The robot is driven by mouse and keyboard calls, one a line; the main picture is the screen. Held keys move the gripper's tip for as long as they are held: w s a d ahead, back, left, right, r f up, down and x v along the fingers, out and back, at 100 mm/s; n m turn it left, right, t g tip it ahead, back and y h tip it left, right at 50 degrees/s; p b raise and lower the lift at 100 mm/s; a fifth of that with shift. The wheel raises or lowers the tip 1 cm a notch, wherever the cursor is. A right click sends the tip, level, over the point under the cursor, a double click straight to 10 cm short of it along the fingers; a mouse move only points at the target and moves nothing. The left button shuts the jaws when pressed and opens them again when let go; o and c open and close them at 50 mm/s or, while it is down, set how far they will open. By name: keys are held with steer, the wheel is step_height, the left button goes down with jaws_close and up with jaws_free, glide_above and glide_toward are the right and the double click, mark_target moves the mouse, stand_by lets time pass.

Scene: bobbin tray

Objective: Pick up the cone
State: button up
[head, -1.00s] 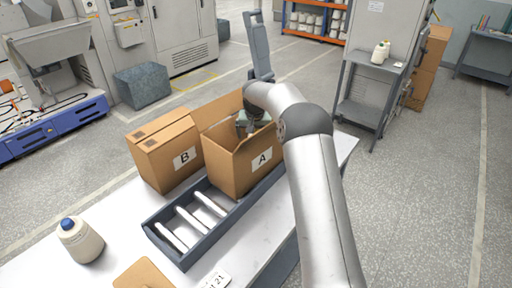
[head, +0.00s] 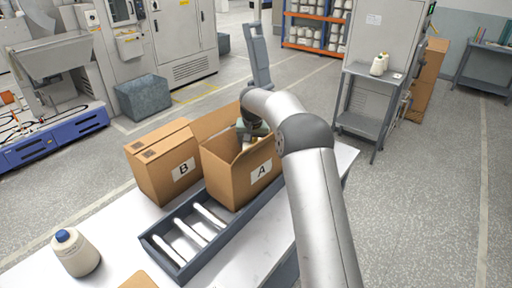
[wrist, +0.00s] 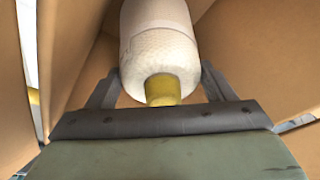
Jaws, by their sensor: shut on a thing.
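A white cone (wrist: 160,48) with a yellow tip lies between the two fingers of my gripper (wrist: 160,82) in the wrist view, its tip towards the palm. My gripper is shut on it. Brown cardboard walls surround them. In the head view my gripper (head: 252,128) is at the mouth of open box A (head: 232,178), partly hidden by the box walls and my arm. The held cone is hardly visible there. Another cone, cream with a blue top (head: 75,254), stands on the white table at the front left.
Closed box B (head: 163,172) stands left of box A. A dark roller tray (head: 167,255) runs in front of box A. A grey stand (head: 366,98) with cones is at the back right. Box A's flaps and walls are close around my gripper.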

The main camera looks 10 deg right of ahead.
steer(key=shift+s+a+r+b, duration=0.15)
steer(key=shift+s+a+b, duration=0.7)
steer(key=shift+a, duration=0.4)
step_height(320, 180, up, 14)
steer(key=shift+d+f, duration=0.15)
steer(key=shift+f, duration=0.05)
step_height(320, 180, up, 6)
steer(key=p, duration=0.5)
glide_above(248, 145)
steer(key=shift+b+v, duration=0.45)
steer(key=shift+v, duration=0.45)
